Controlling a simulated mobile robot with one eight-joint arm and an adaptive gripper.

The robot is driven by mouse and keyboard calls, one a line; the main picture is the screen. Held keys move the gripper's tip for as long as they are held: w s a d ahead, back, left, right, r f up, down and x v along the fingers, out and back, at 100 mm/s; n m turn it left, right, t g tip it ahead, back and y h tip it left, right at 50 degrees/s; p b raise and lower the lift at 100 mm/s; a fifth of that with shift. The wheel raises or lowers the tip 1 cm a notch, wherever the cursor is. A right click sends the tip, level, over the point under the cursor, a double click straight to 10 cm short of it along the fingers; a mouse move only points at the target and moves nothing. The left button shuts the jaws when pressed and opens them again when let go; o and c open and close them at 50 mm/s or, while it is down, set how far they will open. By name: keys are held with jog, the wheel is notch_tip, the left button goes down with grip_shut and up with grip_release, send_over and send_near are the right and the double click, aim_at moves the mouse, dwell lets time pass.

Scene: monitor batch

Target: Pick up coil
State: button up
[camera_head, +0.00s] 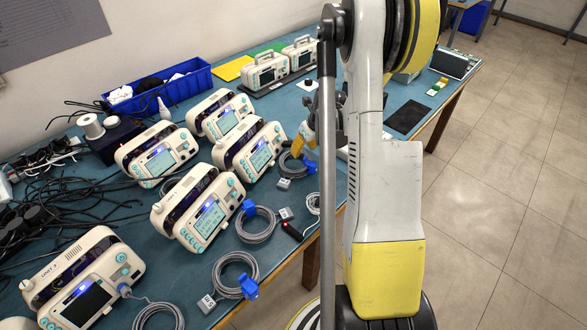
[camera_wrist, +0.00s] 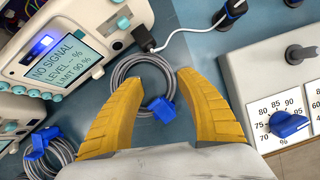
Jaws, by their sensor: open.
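A grey cable coil (camera_wrist: 143,58) with a blue clip (camera_wrist: 162,109) lies on the blue table in the wrist view. My gripper (camera_wrist: 162,80) has its two yellow fingers apart, with part of the coil and the clip showing in the gap. The left finger overlaps the coil's left side in the picture; I cannot tell whether it touches. In the head view my gripper (camera_head: 305,142) is above the table's right part, near a grey coil (camera_head: 291,171) partly hidden by it. Other coils lie in front, one (camera_head: 256,238) with a blue clip (camera_head: 249,208) and one lower (camera_head: 238,257).
Several white monitors (camera_head: 208,215) stand left of the coils. In the wrist view, a monitor (camera_wrist: 75,45) reads NO SIGNAL, and a device with a blue dial (camera_wrist: 287,124) is at right. A second coil (camera_wrist: 62,152) lies lower left. Loose black cables (camera_head: 60,200) clutter the table's left.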

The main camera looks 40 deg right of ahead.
aim_at(299, 160)
jog(key=b+x, duration=0.2)
jog(key=x, duration=0.3)
jog(key=shift+w+f+b, duration=0.15)
jog(key=shift+b, duration=0.25)
grip_shut()
